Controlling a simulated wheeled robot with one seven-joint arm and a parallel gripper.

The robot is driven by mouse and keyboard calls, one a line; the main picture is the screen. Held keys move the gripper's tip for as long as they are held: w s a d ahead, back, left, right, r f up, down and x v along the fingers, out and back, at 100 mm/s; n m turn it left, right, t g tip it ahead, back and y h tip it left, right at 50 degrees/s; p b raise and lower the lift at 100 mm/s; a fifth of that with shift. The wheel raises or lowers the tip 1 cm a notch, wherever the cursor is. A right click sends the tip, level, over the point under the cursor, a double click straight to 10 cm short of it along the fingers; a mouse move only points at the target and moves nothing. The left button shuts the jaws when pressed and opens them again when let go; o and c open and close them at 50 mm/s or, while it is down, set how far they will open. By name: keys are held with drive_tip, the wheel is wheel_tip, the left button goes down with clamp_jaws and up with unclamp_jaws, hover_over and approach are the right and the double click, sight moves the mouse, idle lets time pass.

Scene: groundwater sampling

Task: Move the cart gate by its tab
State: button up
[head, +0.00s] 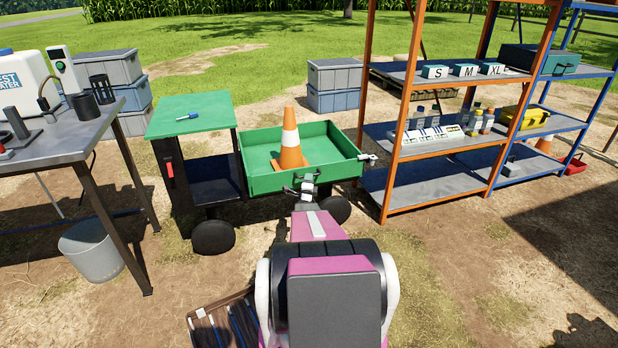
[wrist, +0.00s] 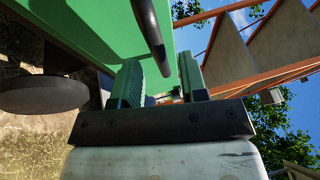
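The green cart (head: 258,182) stands ahead, its open tray facing me. Its front panel is the likely gate; I cannot clearly identify the tab. A small metal fitting (head: 368,159) sits at the tray's right corner. My gripper (head: 307,184) is at the front panel, right of its middle, and partly hides it. In the wrist view my gripper's fingers (wrist: 160,84) are apart, with green panel (wrist: 105,25) beside them. A dark curved bar (wrist: 151,35) reaches down toward the gap between the fingers; I cannot tell if they touch it.
An orange and white cone (head: 290,140) stands in the tray. An orange-framed shelf (head: 440,150) stands close on the right, a grey table (head: 62,140) at left.

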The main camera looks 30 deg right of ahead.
drive_tip(key=x, duration=0.3)
drive_tip(key=shift+w+d, duration=0.15)
drive_tip(key=shift+w, duration=0.05)
clamp_jaws()
